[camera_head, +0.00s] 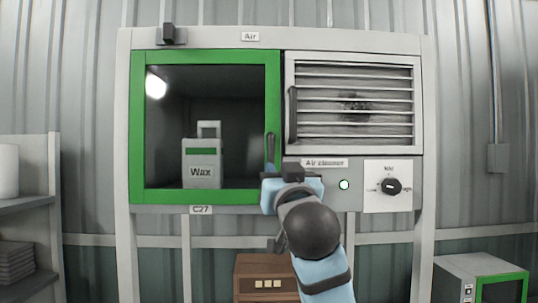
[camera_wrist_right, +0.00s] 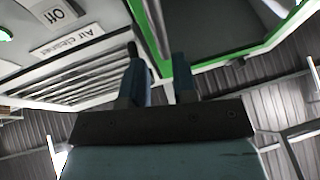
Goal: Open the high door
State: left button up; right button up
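The high door (camera_head: 205,197) is a green-framed glass door on the left half of the raised cabinet, and it looks shut. Its dark upright handle (camera_head: 270,149) is on the right side of the frame. My right gripper (camera_head: 283,172) is just below and beside the handle in the head view, its fingers mostly hidden. In the right wrist view, the two fingers of this gripper (camera_wrist_right: 160,72) are apart, with the handle bar (camera_wrist_right: 155,27) just beyond the gap between them. I cannot tell whether they touch it. My left gripper is not in view.
Right of the door is a slatted air cleaner panel (camera_head: 355,143) with its own handle (camera_head: 293,115). Below it are a lit button (camera_head: 344,184) and a dial (camera_head: 390,186). A Wax container (camera_head: 201,172) stands behind the glass. Shelves (camera_head: 30,205) stand at left.

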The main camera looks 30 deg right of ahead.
jog(key=p+x, duration=0.1)
jog(key=x, duration=0.6)
jog(key=shift+p, duration=0.3)
jog(key=shift+f, duration=0.1)
grip_shut()
